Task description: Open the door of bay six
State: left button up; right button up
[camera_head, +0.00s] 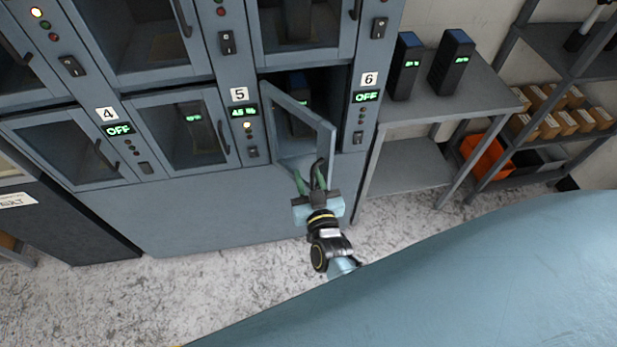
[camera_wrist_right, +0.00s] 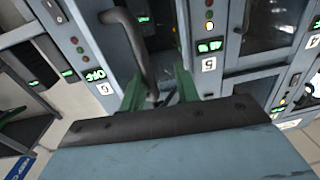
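The bay six door (camera_head: 329,140) is a grey-framed window door in the lower row, swung partly open with its free edge toward me. Its label 6 (camera_head: 370,79) and a green OFF display (camera_head: 367,97) are on the post to the right. A dark battery with green lights shows inside the bay, partly behind the door. My right gripper (camera_head: 310,180) is at the door's dark curved handle (camera_head: 318,172). In the right wrist view the handle (camera_wrist_right: 137,50) reaches down between the green fingers (camera_wrist_right: 158,92), which stand apart. My left gripper is out of view.
Closed bays five (camera_head: 184,128) and four (camera_head: 68,148) lie to the left. A grey side table (camera_head: 440,98) with two dark batteries stands to the right, beside a shelf with boxes and an orange bin (camera_head: 484,158). Speckled floor (camera_head: 200,290) is clear before the cabinet.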

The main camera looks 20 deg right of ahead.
jog(key=shift+s, duration=0.2)
jog(key=s+a+p, duration=0.2)
jog(key=s+p, duration=0.2)
jog(key=s, duration=0.9)
jog(key=shift+a, duration=0.2)
